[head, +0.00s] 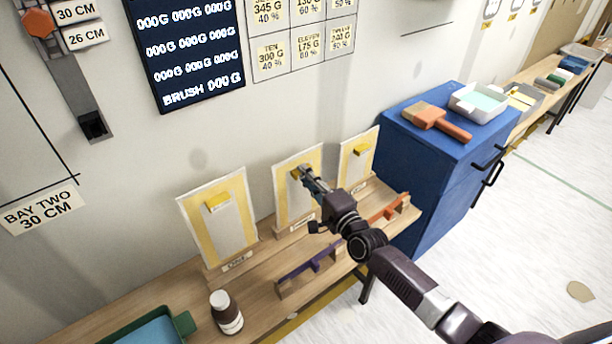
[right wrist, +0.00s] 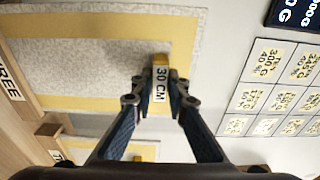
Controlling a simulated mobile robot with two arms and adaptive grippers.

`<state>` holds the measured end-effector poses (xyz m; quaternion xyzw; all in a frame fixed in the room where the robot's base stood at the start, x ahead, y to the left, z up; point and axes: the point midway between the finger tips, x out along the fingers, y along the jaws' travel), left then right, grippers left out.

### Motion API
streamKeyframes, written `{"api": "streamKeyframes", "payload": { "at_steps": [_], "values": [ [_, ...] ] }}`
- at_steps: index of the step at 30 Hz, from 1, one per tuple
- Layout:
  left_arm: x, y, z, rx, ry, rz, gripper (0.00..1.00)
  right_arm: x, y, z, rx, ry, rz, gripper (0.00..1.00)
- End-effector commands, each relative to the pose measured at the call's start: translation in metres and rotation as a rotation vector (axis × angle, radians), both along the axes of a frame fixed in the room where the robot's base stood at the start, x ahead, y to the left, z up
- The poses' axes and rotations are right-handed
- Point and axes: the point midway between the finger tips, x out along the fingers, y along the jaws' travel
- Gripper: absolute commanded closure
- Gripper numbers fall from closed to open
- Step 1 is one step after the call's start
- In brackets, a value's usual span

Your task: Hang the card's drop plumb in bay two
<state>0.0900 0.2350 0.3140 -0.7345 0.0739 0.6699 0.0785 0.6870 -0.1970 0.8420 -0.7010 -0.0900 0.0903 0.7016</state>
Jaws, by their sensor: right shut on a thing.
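Three yellow-and-grey wallpaper drops stand on the wooden bench: a left drop (head: 233,240), a middle drop (head: 285,190) and a right drop (head: 350,178). Each has a yellow tab. My right gripper (head: 303,173) is at the middle drop's tab. In the right wrist view, my right gripper (right wrist: 160,100) is shut on this yellow tab (right wrist: 160,62), which reads "30 CM". The drop's patterned sheet (right wrist: 90,60) is behind it. The wall label "BAY TWO 30 CM" (head: 40,210) is at the far left. My left gripper is not in view.
A blue cabinet (head: 430,165) stands right, bearing a brush (head: 437,120) and white tray (head: 478,102). A dark board (head: 190,50) hangs above.

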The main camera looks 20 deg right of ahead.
Motion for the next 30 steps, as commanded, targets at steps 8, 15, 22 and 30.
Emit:
{"api": "streamKeyframes", "payload": {
  "at_steps": [8,15,22,30],
  "values": [
    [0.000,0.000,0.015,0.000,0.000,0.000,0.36,0.000,0.000,0.018,0.001,-0.002,-0.001,1.00],
    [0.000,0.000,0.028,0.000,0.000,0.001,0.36,0.000,0.000,0.032,0.001,-0.002,-0.001,1.00],
    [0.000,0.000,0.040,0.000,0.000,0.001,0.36,0.000,0.000,0.046,0.001,-0.001,0.000,1.00],
    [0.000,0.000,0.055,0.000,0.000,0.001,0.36,0.000,0.000,0.062,0.001,-0.002,0.000,1.00]
  ]
}}
